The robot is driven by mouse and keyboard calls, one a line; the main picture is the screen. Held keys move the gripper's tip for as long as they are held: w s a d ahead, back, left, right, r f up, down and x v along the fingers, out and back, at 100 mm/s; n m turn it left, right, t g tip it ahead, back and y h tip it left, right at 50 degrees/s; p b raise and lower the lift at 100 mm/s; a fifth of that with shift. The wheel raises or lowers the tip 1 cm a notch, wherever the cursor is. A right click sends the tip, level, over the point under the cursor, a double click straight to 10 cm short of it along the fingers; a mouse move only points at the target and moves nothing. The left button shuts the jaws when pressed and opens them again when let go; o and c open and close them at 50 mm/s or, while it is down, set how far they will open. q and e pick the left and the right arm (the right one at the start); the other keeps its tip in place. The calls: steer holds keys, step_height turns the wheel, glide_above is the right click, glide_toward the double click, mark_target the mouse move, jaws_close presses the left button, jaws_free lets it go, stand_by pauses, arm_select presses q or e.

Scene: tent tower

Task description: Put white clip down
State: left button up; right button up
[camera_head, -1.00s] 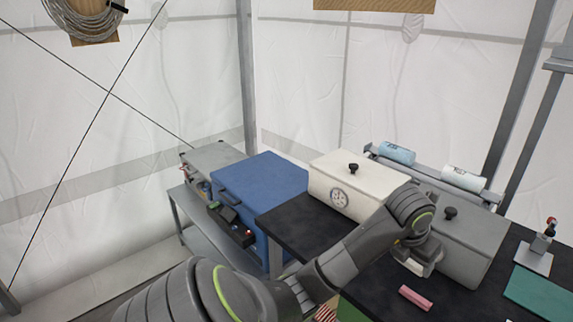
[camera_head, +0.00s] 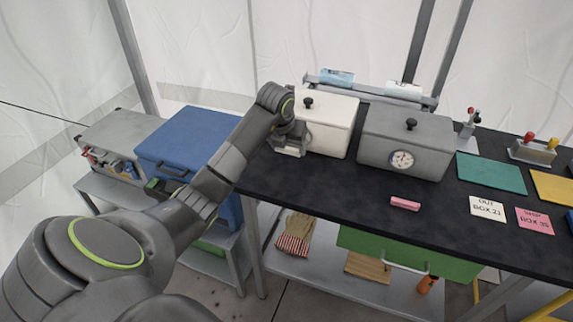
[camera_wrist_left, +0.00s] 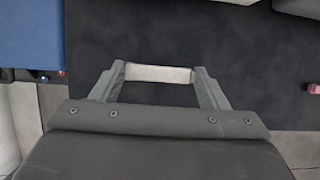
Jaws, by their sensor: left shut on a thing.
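The white clip (camera_wrist_left: 158,74) is a short pale bar between the two fingers of my left gripper in the left wrist view. My left gripper (camera_wrist_left: 158,80) is shut on it, with one finger at each end. Below it in that view lies the dark table top (camera_wrist_left: 200,35). In the head view my left gripper (camera_head: 288,150) is over the left end of the black table (camera_head: 330,190), in front of the white box (camera_head: 330,125); the clip is hard to make out there. I cannot tell the exact gap between clip and table. My right gripper is not in view.
A grey box with a dial (camera_head: 405,145) stands right of the white box. A pink block (camera_head: 405,203) lies near the front edge. A green mat (camera_head: 490,173) and cards (camera_head: 487,206) lie farther right. A blue case (camera_head: 185,145) stands left.

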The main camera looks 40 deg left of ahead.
mark_target(289, 171)
arm_select(q)
step_height(289, 171, down, 4)
steer(key=shift+d+r+p, duration=0.1)
steer(key=shift+r+p, duration=0.1)
steer(key=shift+p, duration=0.1)
step_height(289, 171, down, 4)
steer(key=shift+r+p, duration=0.15)
steer(key=shift+p, duration=0.25)
steer(key=shift+f, duration=0.2)
steer(key=o, duration=0.9)
steer(key=shift+o, duration=0.2)
steer(key=shift+r, duration=0.1)
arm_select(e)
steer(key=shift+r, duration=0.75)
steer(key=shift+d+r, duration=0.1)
